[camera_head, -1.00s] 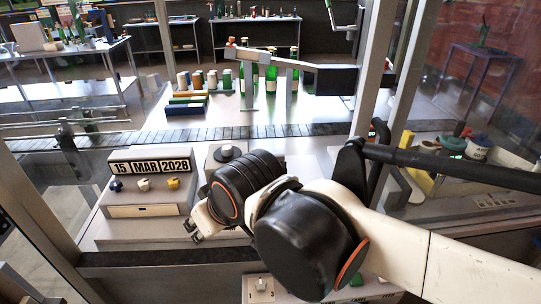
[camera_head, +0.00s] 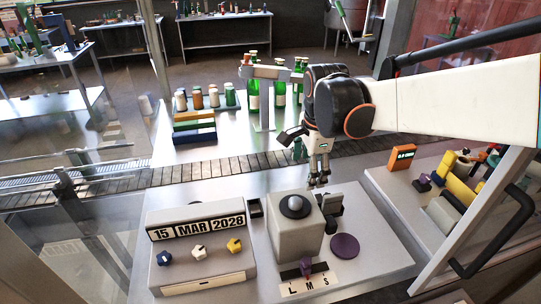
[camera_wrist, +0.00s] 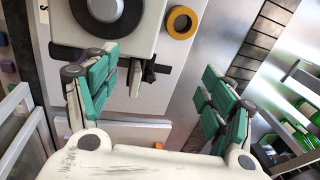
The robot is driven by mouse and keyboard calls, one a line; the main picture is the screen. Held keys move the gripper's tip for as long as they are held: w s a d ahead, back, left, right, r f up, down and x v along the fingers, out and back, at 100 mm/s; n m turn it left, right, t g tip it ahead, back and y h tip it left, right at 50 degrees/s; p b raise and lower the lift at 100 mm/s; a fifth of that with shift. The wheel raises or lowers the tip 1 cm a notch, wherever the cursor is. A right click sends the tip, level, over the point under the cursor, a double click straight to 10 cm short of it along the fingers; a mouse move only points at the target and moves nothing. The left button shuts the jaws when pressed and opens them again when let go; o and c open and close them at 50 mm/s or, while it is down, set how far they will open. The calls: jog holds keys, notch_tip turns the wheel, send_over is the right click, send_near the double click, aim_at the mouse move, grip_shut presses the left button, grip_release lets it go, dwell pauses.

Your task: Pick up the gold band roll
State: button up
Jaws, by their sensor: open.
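A gold-coloured ring (camera_wrist: 182,22), which looks like the gold band roll, lies flat on the pale worktop in the wrist view. It is beside a grey block with a round dark knob (camera_wrist: 106,8). I cannot make the ring out in the head view, where the block (camera_head: 295,235) may hide it. My gripper (camera_head: 318,182) hangs above the worktop, just behind and right of the block's top.
A black clamp (camera_head: 331,208) sits on the block's right side. A purple disc (camera_head: 344,247) lies near it. A date display (camera_head: 197,229) stands left. A conveyor (camera_head: 225,166) runs behind, with green bottles (camera_head: 253,95) beyond. A white-topped panel with tools (camera_head: 402,157) is at right.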

jog(key=w+a+f+m+g+p, duration=0.2)
jog(key=w+a+f+m, duration=0.25)
jog(key=w+m, duration=0.2)
jog(key=shift+n, duration=0.25)
notch_tip(320, 180, down, 14)
jog(key=shift+a+r+b, duration=0.1)
jog(key=shift+b, duration=1.05)
jog(key=c, duration=1.1)
